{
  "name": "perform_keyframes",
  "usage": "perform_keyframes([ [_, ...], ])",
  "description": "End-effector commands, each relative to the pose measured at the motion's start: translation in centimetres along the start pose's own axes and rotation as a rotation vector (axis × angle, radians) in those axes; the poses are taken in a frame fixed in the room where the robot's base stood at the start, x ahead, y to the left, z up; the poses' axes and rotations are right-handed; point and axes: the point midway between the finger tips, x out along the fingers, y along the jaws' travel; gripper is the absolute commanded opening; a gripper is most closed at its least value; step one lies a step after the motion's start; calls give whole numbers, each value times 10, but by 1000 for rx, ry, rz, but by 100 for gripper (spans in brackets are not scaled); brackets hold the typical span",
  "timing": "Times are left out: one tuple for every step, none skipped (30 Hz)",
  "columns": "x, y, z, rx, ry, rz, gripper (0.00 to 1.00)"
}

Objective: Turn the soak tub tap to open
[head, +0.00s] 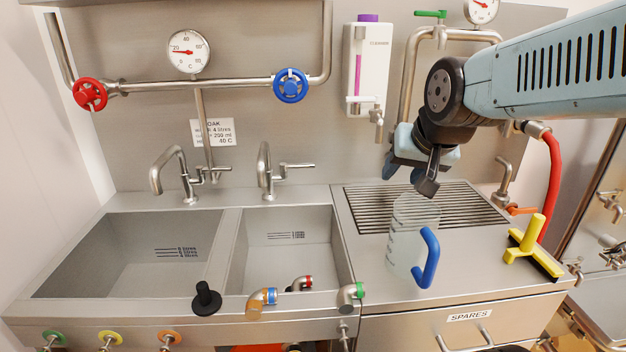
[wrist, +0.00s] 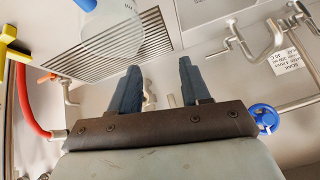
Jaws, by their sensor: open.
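Two sink basins stand side by side, a wide left basin (head: 110,262) and a narrower right basin (head: 290,250). A steel swan-neck tap with a side lever stands behind each, the left tap (head: 183,172) and the right tap (head: 265,172). I cannot tell which one is the soak tub tap. A sign reading "SOAK" (head: 222,137) hangs above them and is partly hidden by a pipe. My gripper (head: 410,180) is open and empty, above and behind the jug, right of both taps. The wrist view shows its two fingers (wrist: 162,78) apart.
A clear jug (head: 405,230) with a blue handle stands at the drain grate (head: 470,215). Red (head: 90,94) and blue (head: 290,85) wheels sit on the wall pipe. A dispenser (head: 366,70) hangs behind my gripper. A yellow squeegee (head: 528,245) and red hose (head: 553,185) are at right.

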Motion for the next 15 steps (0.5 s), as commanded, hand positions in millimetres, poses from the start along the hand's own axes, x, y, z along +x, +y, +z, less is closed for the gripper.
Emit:
perform_keyframes([
  [16,-8,-12,40,22,-17,47],
  [24,-13,-18,69,39,-28,47],
  [34,-19,-28,108,63,-44,47],
  [42,-23,-34,136,81,-56,47],
  [50,-28,-41,164,99,-68,47],
  [60,-34,-49,204,121,-85,47],
  [68,-38,-55,233,138,-98,47],
  [75,-43,-60,262,154,-110,47],
  [86,-48,-68,301,176,-128,47],
  [93,-53,-73,331,192,-141,47],
  [101,-57,-78,360,208,-155,47],
  [111,-63,-84,399,228,-173,47],
  [118,-67,-89,429,245,-187,47],
  [126,-70,-93,460,260,-201,47],
  [136,-76,-98,500,281,-220,47],
])
